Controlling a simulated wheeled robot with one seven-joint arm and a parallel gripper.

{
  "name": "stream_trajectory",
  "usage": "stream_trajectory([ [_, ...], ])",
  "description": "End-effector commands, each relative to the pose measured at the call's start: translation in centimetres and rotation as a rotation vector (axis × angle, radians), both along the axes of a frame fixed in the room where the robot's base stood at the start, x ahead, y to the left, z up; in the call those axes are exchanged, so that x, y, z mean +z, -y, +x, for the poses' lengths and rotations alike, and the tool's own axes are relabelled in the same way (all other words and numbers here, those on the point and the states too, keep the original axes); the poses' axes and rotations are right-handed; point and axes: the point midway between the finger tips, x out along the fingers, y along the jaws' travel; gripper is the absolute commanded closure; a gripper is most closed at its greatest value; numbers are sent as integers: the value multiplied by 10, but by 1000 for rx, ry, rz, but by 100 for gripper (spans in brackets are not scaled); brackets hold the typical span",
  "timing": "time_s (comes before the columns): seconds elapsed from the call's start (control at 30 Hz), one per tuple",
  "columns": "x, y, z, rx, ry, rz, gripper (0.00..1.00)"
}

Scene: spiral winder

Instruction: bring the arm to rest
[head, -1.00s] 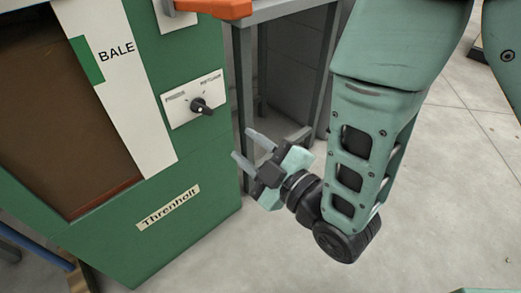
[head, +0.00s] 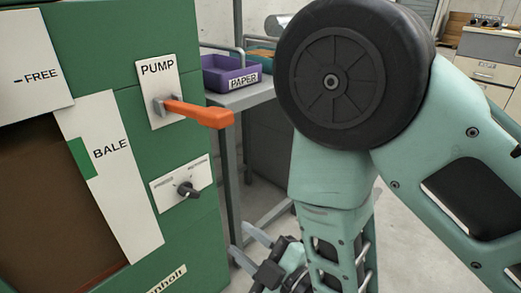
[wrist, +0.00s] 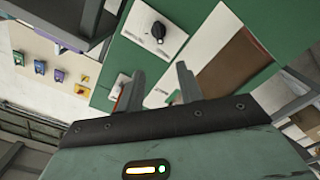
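My gripper (head: 249,247) hangs low in the head view, to the right of the green machine (head: 190,235). Its two fingers stand apart with nothing between them; they also show spread in the wrist view (wrist: 164,88). My arm is folded, with its elbow high in the head view and the forearm hanging down. The gripper is apart from the machine panel. The lower part of the gripper is cut off by the bottom edge of the head view.
The orange PUMP lever (head: 200,112) sticks out of the machine towards my arm. Below it is a black selector knob (head: 187,189). A grey table (head: 240,97) holding a purple PAPER bin (head: 222,78) stands behind. Cabinets (head: 488,60) stand at the back right.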

Motion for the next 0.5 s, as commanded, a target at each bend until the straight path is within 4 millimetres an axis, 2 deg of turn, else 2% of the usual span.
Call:
stream_trajectory([
  [0.17,1,-1,11,-22,-97,-18,64],
  [0.3,0,1,24,-64,-294,-60,64],
  [0.5,3,16,27,-141,-611,-135,64],
])
